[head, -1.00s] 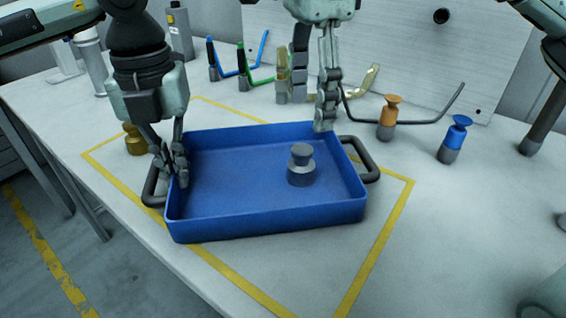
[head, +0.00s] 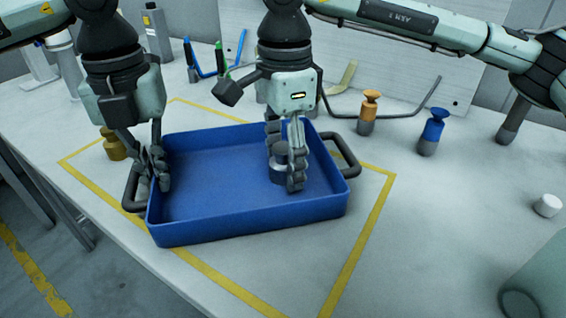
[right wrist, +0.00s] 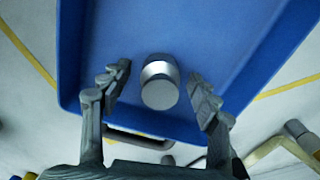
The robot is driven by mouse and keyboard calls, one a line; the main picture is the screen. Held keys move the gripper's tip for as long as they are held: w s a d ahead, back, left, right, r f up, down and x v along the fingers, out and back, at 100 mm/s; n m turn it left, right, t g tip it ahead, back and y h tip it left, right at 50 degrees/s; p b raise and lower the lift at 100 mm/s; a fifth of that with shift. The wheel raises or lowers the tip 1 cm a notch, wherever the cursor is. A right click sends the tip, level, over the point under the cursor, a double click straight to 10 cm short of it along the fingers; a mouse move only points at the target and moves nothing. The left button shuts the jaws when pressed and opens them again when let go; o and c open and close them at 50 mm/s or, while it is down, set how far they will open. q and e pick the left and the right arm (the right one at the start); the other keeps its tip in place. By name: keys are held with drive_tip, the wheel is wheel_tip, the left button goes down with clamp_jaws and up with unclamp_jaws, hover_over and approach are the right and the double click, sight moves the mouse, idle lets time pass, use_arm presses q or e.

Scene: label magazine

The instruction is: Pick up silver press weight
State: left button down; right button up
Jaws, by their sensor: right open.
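The silver press weight (head: 278,172) stands upright inside the blue tray (head: 235,222), toward its right side. It also shows in the right wrist view (right wrist: 160,84), centred between my fingers. My right gripper (head: 285,168) is open and lowered into the tray, with one finger on each side of the weight. In the right wrist view there is a gap between each finger (right wrist: 160,78) and the weight. The right gripper's fingers partly hide the weight in the head view. My left gripper (head: 157,170) is at the tray's left wall, by the left handle; its grip is unclear.
An orange-topped weight (head: 369,112) and a blue-topped weight (head: 432,132) stand right of the tray. A brass weight (head: 113,146) stands behind its left corner. A white cylinder (head: 547,205) is far right. Yellow tape (head: 352,255) frames the tray.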

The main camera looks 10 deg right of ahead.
sight(284, 147)
drive_tip(key=shift+c, duration=0.2)
clamp_jaws()
drive_tip(key=shift+r, duration=0.1)
wheel_tip(284, 147, up, 10)
use_arm(q)
drive_tip(key=c, duration=1.6)
unclamp_jaws()
drive_tip(key=shift+c, duration=0.2)
